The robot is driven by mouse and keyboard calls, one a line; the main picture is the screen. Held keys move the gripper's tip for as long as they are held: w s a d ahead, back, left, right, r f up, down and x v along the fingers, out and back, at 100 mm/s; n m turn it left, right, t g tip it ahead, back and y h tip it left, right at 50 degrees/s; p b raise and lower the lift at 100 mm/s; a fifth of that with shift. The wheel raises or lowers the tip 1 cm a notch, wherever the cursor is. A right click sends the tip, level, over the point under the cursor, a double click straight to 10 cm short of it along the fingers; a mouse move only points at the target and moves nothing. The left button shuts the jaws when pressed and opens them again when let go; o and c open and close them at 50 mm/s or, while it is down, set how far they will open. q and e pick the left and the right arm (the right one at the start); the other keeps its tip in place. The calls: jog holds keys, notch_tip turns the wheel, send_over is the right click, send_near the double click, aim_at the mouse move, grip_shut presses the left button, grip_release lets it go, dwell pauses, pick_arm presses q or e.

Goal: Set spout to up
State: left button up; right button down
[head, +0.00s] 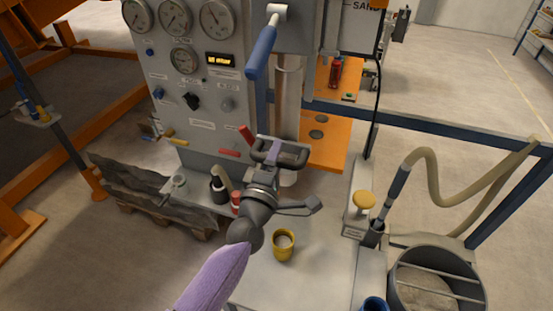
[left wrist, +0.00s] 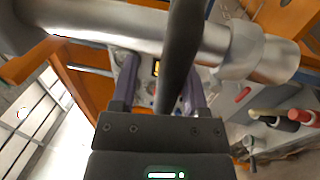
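My left gripper (head: 272,150) is in front of the gauge panel, by a vertical metal pipe (head: 287,95), and hides the pipe's lower part. In the left wrist view, its two purple fingers (left wrist: 158,92) stand apart. A dark bar (left wrist: 180,50) runs between them, with a visible gap on its left; I cannot tell whether it touches the right finger. A thick metal pipe (left wrist: 130,25) with a collar crosses behind that bar. No label marks a spout, so I cannot tell which part it is. My right gripper is not in view.
The panel (head: 205,105) carries gauges, knobs and coloured levers. A blue-handled lever (head: 262,52) juts out above my gripper. A yellow cup (head: 284,246) stands on the bench below. A grey bucket (head: 437,280) and a hose (head: 430,170) are at the right.

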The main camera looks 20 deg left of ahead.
pick_arm(q)
jog(key=shift+o, duration=0.3)
jog(key=shift+f, duration=0.2)
jog(key=shift+s+f, duration=0.1)
jog(key=shift+s, duration=0.15)
jog(key=s+f+b, duration=0.1)
jog(key=s, duration=0.8)
jog(key=shift+a+f+b, duration=0.2)
jog(key=shift+f+b, duration=0.05)
jog(key=shift+b, duration=0.1)
jog(key=shift+s, duration=0.1)
